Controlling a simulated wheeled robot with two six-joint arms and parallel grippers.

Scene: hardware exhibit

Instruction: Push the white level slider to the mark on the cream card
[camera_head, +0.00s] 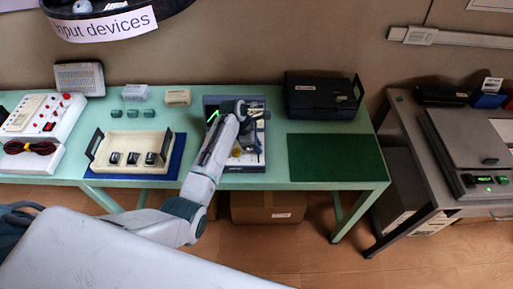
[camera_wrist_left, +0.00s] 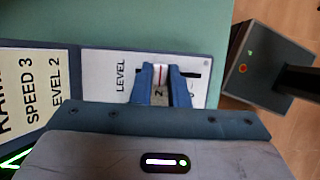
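The white level slider (camera_wrist_left: 160,71) has a red line on its cap and sits in a dark slot on the white panel, beside the word LEVEL. My left gripper (camera_wrist_left: 161,72) has one blue finger on each side of the slider, close against it. A digit that looks like a 2 shows between the fingers. The cream card (camera_wrist_left: 38,85) at the left reads SPEED 3, LEVEL 2, its top line cut off. In the head view my left gripper (camera_head: 246,118) is over the control panel (camera_head: 247,167) and hides much of it. My right gripper is out of view.
A cream tray (camera_head: 130,167) with dark items stands left of the panel. A green mat (camera_head: 337,157) lies bare to the right, with a black case (camera_head: 322,97) behind it. A cardboard box (camera_head: 268,207) is under the table. A grey bench device (camera_head: 470,150) stands at far right.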

